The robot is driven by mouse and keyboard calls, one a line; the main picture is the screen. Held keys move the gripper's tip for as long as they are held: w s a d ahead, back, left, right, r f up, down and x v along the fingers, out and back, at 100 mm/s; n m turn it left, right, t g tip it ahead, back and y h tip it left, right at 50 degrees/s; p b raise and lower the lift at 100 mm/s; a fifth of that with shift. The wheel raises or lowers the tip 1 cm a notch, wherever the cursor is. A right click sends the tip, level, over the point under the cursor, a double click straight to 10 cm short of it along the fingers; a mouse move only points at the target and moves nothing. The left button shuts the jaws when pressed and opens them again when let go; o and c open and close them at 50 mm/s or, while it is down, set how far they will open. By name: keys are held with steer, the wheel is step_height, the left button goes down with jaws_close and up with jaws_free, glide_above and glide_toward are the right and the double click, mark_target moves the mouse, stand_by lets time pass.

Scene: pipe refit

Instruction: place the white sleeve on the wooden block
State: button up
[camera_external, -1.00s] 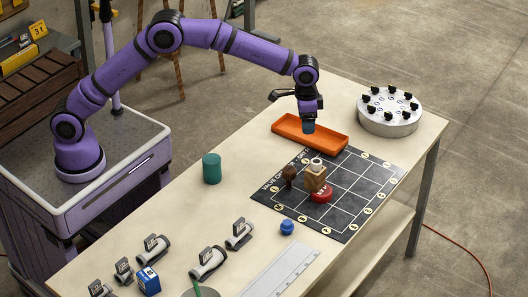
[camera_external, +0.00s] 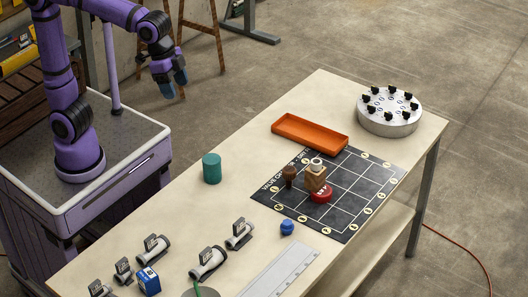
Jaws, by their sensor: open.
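The white sleeve (camera_external: 316,162) sits on top of the wooden block (camera_external: 316,181), which stands on the black gridded mat (camera_external: 348,212). The sleeve is small in the view, and its exact seating is hard to make out. A red round piece (camera_external: 321,194) stands right in front of the block. My gripper (camera_external: 174,86) is open and empty, raised beyond the table's far left edge, well away from the sleeve and block.
A brown knobbed piece (camera_external: 290,175) stands just left of the block. An orange tray (camera_external: 309,132), a green cylinder (camera_external: 212,168), a blue piece (camera_external: 287,228) and a round silver stand (camera_external: 389,112) are on the table. Several grey-white fittings (camera_external: 208,262) lie at the front left.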

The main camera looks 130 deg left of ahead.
steer(key=s+d+f+m, duration=0.1)
steer(key=s+d+f, duration=0.1)
steer(key=s, duration=0.5)
steer(key=s+d+f+m+t, duration=0.1)
steer(key=s+d, duration=0.3)
steer(key=s, duration=0.3)
steer(key=s+d+f+m+t, duration=0.1)
steer(key=s+d+f, duration=0.1)
steer(key=s, duration=0.5)
steer(key=shift+d+f+h, duration=0.3)
steer(key=shift+d+h, duration=0.1)
steer(key=shift+d, duration=0.5)
